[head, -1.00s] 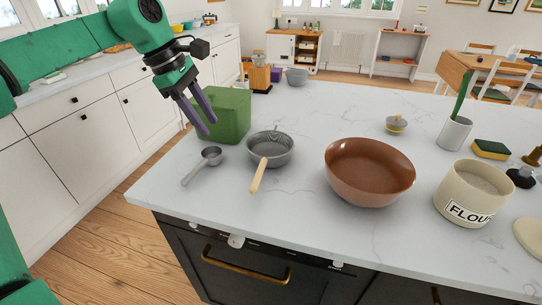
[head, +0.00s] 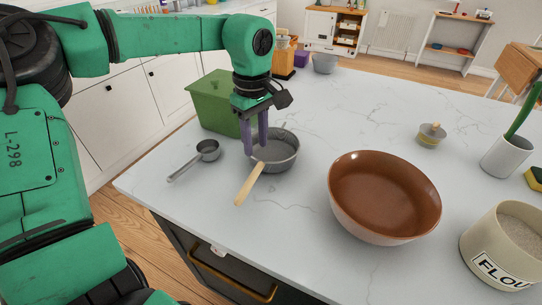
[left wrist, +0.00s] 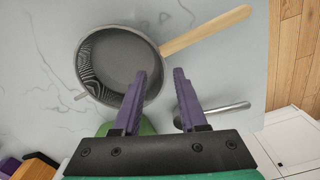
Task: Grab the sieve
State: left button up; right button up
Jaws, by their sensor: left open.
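The sieve (head: 283,156) is a grey round bowl with a mesh-like pattern inside and a light wooden handle (head: 247,186). It rests on the white marble counter, with the handle pointing toward the front edge. In the left wrist view the sieve (left wrist: 118,62) lies at the upper left and its handle (left wrist: 208,30) runs to the upper right. My left gripper (head: 256,150) points down over the sieve's left side, near where the handle joins. Its purple fingers are open and empty, and one overlaps the bowl in the left wrist view (left wrist: 160,75). Contact cannot be told.
A small grey metal scoop (head: 208,150) lies left of the sieve. A green box (head: 212,104) stands behind it. A large brown bowl (head: 384,195) stands to the right, with a flour canister (head: 505,245) beyond. The counter behind the brown bowl is mostly clear.

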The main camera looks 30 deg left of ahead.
aim_at(256, 158)
pick_arm(q)
notch_tip(256, 158, down, 6)
jog(key=shift+w+a+r+p, duration=0.15)
jog(key=shift+r+p, duration=0.1)
jog(key=shift+p, duration=0.45)
grip_shut()
pick_arm(e)
jog(key=shift+w+d+r, duration=0.2)
jog(key=shift+w+r, duration=0.6)
jog(key=shift+r, duration=0.05)
jog(key=shift+a, duration=0.15)
